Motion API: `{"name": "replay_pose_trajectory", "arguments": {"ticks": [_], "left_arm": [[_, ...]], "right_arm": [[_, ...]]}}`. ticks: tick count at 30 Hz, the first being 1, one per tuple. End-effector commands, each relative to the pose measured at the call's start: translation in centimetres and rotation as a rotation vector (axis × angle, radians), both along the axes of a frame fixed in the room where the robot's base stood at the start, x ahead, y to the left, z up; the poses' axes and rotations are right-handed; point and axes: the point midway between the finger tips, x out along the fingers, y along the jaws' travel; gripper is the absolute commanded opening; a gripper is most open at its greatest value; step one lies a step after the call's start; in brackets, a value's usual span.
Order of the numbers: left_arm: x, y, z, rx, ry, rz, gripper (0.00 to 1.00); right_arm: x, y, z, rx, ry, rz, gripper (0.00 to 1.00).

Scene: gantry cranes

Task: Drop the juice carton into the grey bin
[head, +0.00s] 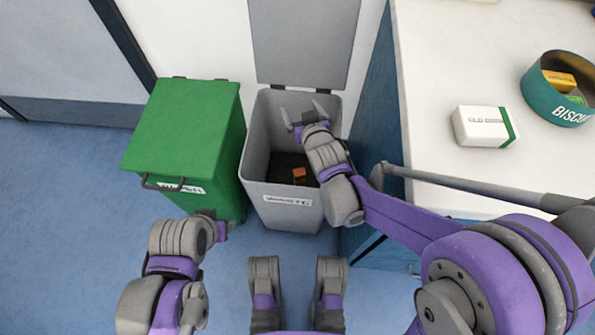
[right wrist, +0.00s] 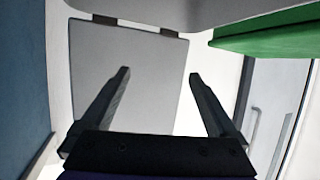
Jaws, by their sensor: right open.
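The grey bin (head: 283,213) stands on the floor with its lid (head: 303,40) raised against the wall; the lid also shows in the right wrist view (right wrist: 142,60). A small orange-brown box (head: 299,174) lies low inside the bin. It may be the juice carton, but no label can be read. My right gripper (head: 302,111) is open and empty over the back of the bin opening. Its two fingers stand apart in the right wrist view (right wrist: 159,75). My left gripper (head: 214,226) is low beside the green bin, its fingers hidden.
A green bin (head: 183,125) with a shut lid stands left of the grey one. At right, a white counter (head: 435,95) on a blue cabinet holds a white-and-green box (head: 482,126) and a teal tin (head: 545,98) with items inside. Blue floor (head: 60,210) is clear at left.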

Motion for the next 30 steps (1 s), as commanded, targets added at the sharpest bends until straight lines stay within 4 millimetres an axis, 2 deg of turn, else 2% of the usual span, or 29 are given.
{"name": "replay_pose_trajectory", "arguments": {"ticks": [4,7,15,21,30], "left_arm": [[0.0,0.0,0.1,0.0,0.0,0.0,0.5],[-0.1,0.0,0.4,0.0,0.0,0.0,0.5],[-0.4,0.0,2.0,0.0,-0.002,0.0,0.5],[-0.5,0.0,2.8,0.0,-0.004,0.0,0.5],[-0.5,0.0,3.0,0.0,-0.005,0.0,0.5]], "right_arm": [[-0.3,-0.1,0.1,0.0,0.001,0.0,0.94],[-1.3,-0.4,0.6,0.0,0.001,0.0,0.94],[-6.1,-1.7,2.8,0.0,0.0,0.0,0.94],[-8.8,-2.4,3.9,0.0,0.0,0.0,0.94],[-9.7,-2.7,4.1,0.0,0.0,0.0,0.94]]}}
